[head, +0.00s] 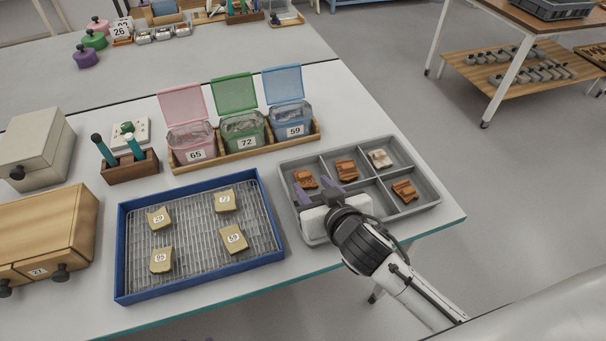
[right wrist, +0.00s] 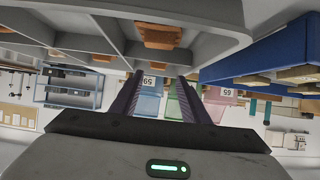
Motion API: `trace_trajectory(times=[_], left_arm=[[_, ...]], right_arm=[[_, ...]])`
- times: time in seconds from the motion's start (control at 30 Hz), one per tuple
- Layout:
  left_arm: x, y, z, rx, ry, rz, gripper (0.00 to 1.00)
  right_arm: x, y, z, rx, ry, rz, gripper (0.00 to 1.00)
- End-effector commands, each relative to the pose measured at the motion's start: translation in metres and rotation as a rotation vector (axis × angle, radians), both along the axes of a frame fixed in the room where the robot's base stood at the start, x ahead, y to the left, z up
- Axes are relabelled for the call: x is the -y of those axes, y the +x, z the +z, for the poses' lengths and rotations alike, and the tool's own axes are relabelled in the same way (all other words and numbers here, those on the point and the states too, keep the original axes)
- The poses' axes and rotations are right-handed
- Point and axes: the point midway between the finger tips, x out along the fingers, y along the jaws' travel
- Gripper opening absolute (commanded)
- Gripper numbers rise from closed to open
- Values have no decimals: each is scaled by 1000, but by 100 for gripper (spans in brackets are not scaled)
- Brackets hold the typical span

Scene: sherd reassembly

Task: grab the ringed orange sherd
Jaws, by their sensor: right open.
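A grey compartment tray (head: 432,208) holds three orange sherds and one pale sherd. One orange sherd (head: 305,179) lies in the back left compartment, another (head: 346,170) in the back middle one, and a third (head: 405,190) in the front right one. The markings are too small to tell surely which is ringed. My right gripper (head: 317,190) is open and empty above the tray's left part, its purple fingers just in front of the back left sherd. Its body hides much of the front left compartments. In the right wrist view an orange sherd (right wrist: 160,36) shows beyond the fingers.
The pale sherd (head: 380,159) lies back right in the tray. A blue-rimmed rack tray (head: 124,258) with several numbered tan pieces stands to the left. Lidded pink, green and blue bins (head: 240,128) stand behind. The table edge runs close in front of the tray.

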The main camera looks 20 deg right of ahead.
Motion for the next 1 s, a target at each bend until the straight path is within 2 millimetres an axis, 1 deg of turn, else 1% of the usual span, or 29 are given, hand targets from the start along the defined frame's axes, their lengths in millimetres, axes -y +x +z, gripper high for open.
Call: trace_trajectory(times=[0.03,0.23,0.4,0.5,0.6,0.8,0.83,1.0], left_arm=[[1,-3,-2,-6,0,-2,36],[1,-5,-3,-9,-1,-2,36],[1,-4,-3,-8,-1,-2,36],[1,-3,-3,-6,-1,-1,36],[1,-1,-2,-1,-1,-1,36],[1,4,0,8,-1,-2,36],[1,4,0,9,0,-1,36],[0,4,0,8,0,-1,36]], right_arm=[[0,6,-2,2,0,0,42],[1,19,-10,1,0,-1,42],[3,41,-23,1,-4,0,42],[2,51,-29,1,0,-1,42],[2,56,-32,0,0,0,42],[1,56,-32,0,1,0,42],[1,56,-32,0,1,0,40],[1,56,-32,0,1,0,12]])
